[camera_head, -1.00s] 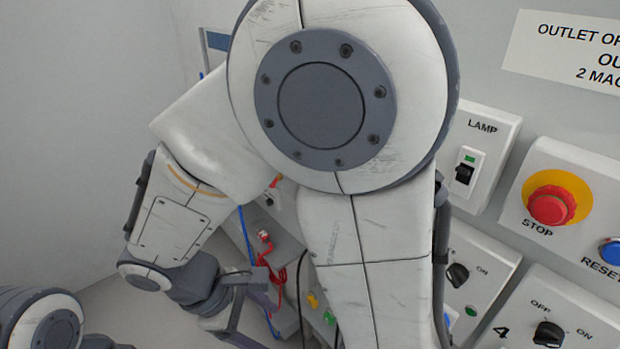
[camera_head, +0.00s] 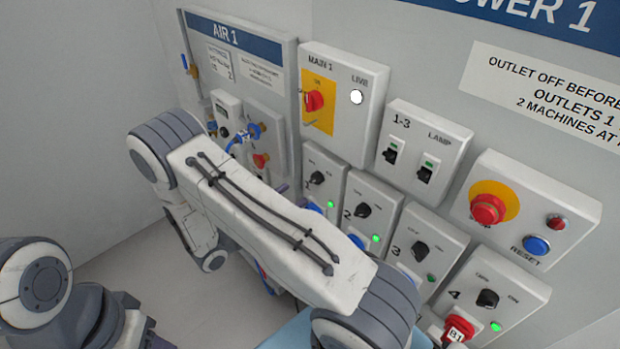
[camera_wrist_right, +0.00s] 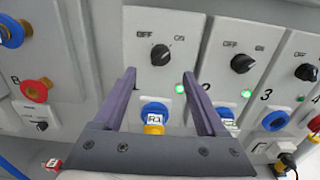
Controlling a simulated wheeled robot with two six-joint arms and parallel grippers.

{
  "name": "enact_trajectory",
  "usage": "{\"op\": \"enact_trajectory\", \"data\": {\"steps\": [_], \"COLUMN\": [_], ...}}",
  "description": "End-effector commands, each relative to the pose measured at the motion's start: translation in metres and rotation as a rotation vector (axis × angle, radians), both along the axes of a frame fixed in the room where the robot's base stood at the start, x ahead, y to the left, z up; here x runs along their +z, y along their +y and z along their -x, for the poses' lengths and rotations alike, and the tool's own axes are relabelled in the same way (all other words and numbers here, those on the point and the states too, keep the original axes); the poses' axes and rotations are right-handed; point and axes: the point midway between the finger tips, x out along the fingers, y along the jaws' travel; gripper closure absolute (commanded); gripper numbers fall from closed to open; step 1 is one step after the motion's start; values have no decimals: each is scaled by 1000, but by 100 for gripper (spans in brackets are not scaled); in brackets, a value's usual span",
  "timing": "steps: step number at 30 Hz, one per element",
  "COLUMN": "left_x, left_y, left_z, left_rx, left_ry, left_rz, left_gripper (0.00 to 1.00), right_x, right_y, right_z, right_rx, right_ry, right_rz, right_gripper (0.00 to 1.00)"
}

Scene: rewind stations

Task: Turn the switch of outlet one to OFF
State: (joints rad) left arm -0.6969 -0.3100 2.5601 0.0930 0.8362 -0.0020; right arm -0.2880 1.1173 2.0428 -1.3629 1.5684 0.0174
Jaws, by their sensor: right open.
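The outlet one box (camera_head: 335,163) is on the wall panel, with a black rotary switch (camera_head: 317,178) and a lit green lamp (camera_head: 331,204). In the right wrist view the switch (camera_wrist_right: 160,54) sits under OFF and ON marks, and its exact pointing is too small to tell. The green lamp (camera_wrist_right: 180,88) is lit there too. A yellow plug (camera_wrist_right: 154,122) is in the blue socket below. My right gripper (camera_wrist_right: 159,75) is open and empty, its fingers on either side of the switch in the picture. Contact cannot be told. My left gripper does not show.
Outlet two's switch (camera_wrist_right: 242,63) is just right of my right finger. Outlets three (camera_head: 420,250) and four (camera_head: 488,298) follow. The MAIN 1 box (camera_head: 345,75) is above, the red stop button (camera_head: 487,208) to the right. The air panel (camera_head: 262,90) is left.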

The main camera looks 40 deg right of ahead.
Motion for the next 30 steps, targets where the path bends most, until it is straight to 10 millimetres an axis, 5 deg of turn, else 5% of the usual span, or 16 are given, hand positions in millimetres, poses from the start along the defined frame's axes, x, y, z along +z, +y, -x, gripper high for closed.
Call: {"op": "enact_trajectory", "data": {"steps": [10, 23, 24, 30], "left_x": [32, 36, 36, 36], "left_y": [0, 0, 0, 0], "left_z": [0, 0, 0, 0], "left_rx": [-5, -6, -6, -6], "left_ry": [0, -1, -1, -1], "left_rz": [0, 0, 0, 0], "left_gripper": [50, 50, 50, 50], "right_x": [3, 0, 0, 0], "right_y": [-61, -74, -74, -74], "right_z": [-4, -5, -5, -5], "right_rx": [-5, -1, -1, -1], "right_ry": [0, -1, -1, -1], "right_rz": [-1, -1, -1, -1], "right_gripper": [26, 26, 30, 100]}}
